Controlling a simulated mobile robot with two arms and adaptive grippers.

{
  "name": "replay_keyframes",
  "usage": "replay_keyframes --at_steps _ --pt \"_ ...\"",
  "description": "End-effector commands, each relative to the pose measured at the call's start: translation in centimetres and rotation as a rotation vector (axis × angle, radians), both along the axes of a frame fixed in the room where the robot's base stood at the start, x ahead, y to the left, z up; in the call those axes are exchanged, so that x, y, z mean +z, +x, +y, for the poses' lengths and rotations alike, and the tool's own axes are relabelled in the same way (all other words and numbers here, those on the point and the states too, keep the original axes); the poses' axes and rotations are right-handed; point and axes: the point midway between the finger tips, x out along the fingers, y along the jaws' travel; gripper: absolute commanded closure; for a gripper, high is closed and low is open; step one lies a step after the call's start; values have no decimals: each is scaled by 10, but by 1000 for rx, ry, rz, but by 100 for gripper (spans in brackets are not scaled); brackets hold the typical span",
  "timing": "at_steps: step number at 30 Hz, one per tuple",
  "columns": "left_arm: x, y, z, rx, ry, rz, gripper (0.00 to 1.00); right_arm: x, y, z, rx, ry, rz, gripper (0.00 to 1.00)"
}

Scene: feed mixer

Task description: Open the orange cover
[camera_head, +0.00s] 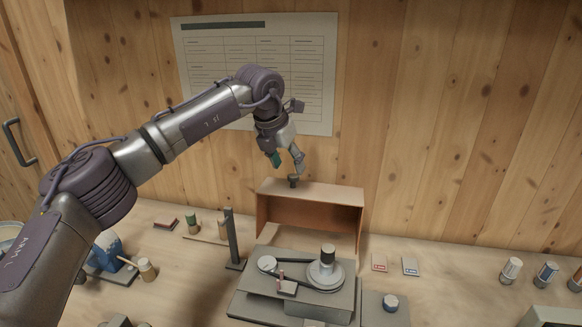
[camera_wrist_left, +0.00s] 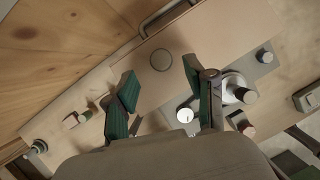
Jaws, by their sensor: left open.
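The orange cover (camera_head: 325,192) stands raised at the back of the grey machine, its hollow inner side facing the head camera. The machine's pulleys (camera_head: 326,272) and belt lie uncovered in front of it. A small dark knob (camera_head: 293,181) sits at the cover's upper edge. My left gripper (camera_head: 287,163) is open and empty just above the knob, apart from the cover. In the left wrist view, the green-padded fingers of the left gripper (camera_wrist_left: 162,98) are spread, with the cover's tan face (camera_wrist_left: 222,40) beyond them and a round mark on it. My right gripper is not in view.
A dark upright post (camera_head: 232,240) stands left of the cover. Small cards (camera_head: 379,263) lie to its right, and several small jars (camera_head: 511,270) stand at the far right. A wooden wall with a paper chart (camera_head: 310,75) is close behind the arm.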

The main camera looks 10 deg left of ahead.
Motion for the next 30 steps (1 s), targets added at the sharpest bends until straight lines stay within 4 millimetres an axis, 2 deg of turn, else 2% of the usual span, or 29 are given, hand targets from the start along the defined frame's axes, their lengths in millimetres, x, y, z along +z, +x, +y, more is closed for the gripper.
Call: replay_keyframes --at_steps 3,7,18,20,28,30 --pt "-16 6 -3 0 0 2 45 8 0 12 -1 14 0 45" --pt "-28 11 -5 0 0 1 45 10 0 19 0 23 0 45" --pt "-35 13 -6 0 -1 -1 45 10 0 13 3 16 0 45" --pt "-34 13 -6 0 -1 -1 54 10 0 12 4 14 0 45" --pt "-34 13 -6 1 -2 -1 99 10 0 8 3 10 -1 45" --pt "-34 13 -6 1 -2 -1 100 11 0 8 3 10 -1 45"
